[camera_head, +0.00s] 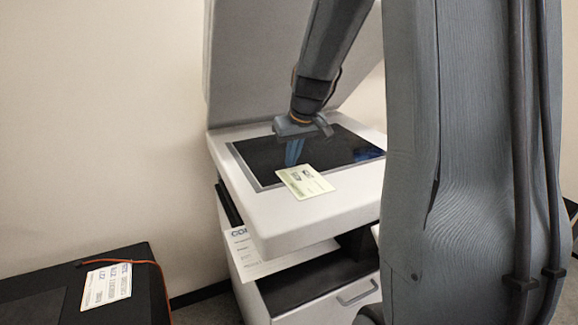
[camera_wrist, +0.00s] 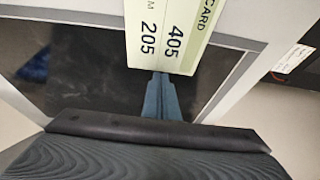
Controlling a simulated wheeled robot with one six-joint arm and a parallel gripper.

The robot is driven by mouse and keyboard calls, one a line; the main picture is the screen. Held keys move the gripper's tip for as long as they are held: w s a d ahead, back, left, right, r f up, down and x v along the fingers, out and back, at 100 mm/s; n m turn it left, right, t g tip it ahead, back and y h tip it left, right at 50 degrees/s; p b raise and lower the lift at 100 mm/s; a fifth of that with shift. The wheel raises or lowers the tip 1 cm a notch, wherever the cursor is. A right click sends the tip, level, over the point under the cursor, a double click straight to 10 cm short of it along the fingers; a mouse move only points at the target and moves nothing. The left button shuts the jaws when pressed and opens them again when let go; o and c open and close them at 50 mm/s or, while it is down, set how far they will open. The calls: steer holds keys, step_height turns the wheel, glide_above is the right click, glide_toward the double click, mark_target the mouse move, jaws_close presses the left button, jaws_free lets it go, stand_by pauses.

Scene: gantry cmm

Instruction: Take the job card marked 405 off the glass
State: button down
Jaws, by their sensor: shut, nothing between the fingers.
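The job card (camera_head: 305,181) is pale green and white and lies across the near edge of the dark scanner glass (camera_head: 345,145), partly over the light rim. In the wrist view the card (camera_wrist: 185,32) reads "CARD", "405" and "205". My gripper (camera_head: 292,160) points down over the glass, behind the card in the head view. In the wrist view its narrow blue-grey fingers (camera_wrist: 163,78) are together and empty, with tips at the card's edge. I cannot tell whether they touch the card.
The scanner lid (camera_head: 280,70) stands raised behind the glass. A printed sheet (camera_head: 245,255) sticks out below the scanner bed. At lower left, another printed card (camera_head: 107,285) lies on a black case (camera_head: 40,310) with an orange cord. My arm hides the right side.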

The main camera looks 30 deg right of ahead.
mark_target(307, 184)
steer(key=shift+s, duration=5.3)
steer(key=shift+r+p, duration=2.5)
steer(key=shift+r, duration=0.55)
